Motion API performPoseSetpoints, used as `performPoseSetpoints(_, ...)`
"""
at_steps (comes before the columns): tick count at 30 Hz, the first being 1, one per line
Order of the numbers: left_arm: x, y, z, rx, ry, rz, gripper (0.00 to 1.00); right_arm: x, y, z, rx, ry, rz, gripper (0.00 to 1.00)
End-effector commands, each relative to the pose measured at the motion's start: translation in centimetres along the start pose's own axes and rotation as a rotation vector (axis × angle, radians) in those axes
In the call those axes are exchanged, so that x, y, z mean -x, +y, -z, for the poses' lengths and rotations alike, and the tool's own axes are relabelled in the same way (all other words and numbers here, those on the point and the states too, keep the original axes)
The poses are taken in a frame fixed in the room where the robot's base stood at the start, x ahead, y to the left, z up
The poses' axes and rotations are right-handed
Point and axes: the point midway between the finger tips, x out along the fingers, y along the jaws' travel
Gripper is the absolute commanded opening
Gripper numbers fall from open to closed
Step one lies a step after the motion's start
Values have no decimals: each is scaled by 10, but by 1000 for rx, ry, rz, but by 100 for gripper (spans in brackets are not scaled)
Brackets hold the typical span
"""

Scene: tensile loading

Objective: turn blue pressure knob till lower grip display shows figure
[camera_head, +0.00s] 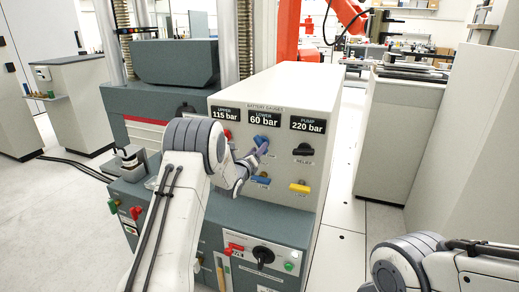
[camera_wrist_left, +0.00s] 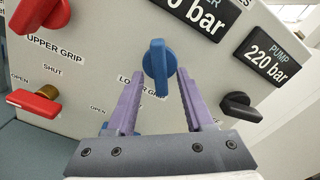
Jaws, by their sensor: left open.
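The blue pressure knob (camera_head: 262,140) is on the front panel under the lower grip display (camera_head: 264,117), which reads 60 bar. In the wrist view the blue knob (camera_wrist_left: 157,67) points roughly up and down, above the "LOWER GRIP" label. My left gripper (camera_head: 257,151) is at the panel. Its purple fingers (camera_wrist_left: 159,75) are open, one on each side of the knob, with gaps visible in the wrist view. Whether the fingertips reach past the knob's face is unclear. My right arm shows at the lower right of the head view, its gripper out of sight.
The upper display (camera_head: 225,114) reads 115 bar and the pump display (camera_head: 307,124) 220 bar. A red knob (camera_wrist_left: 40,14), a black knob (camera_wrist_left: 241,106), a red lever (camera_wrist_left: 33,104) and a yellow lever (camera_head: 300,187) are nearby. Floor (camera_head: 343,205) right of the machine is clear.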

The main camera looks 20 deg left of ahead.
Motion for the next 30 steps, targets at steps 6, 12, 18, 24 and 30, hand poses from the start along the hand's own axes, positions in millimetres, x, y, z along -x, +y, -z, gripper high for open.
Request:
performPoseSetpoints(6, -12, 0, 0, 0, 0, 0, 52, 0, 0, 0, 0, 0, 0, 52)
performPoseSetpoints(12, -13, 0, 0, 1, 1, -1, 52, 0, 0, 0, 0, 0, 0, 52)
performPoseSetpoints(18, -13, 0, 0, 1, 1, -1, 0, 0, 0, 0, 0, 0, 0, 52)
performPoseSetpoints(24, -13, -1, 1, 3, 1, 0, 0, 0, 0, 0, 0, 0, 0, 52)
performPoseSetpoints(30, -13, 0, 1, 38, 1, 1, 0, -4, 0, 0, 0, 0, 0, 52)
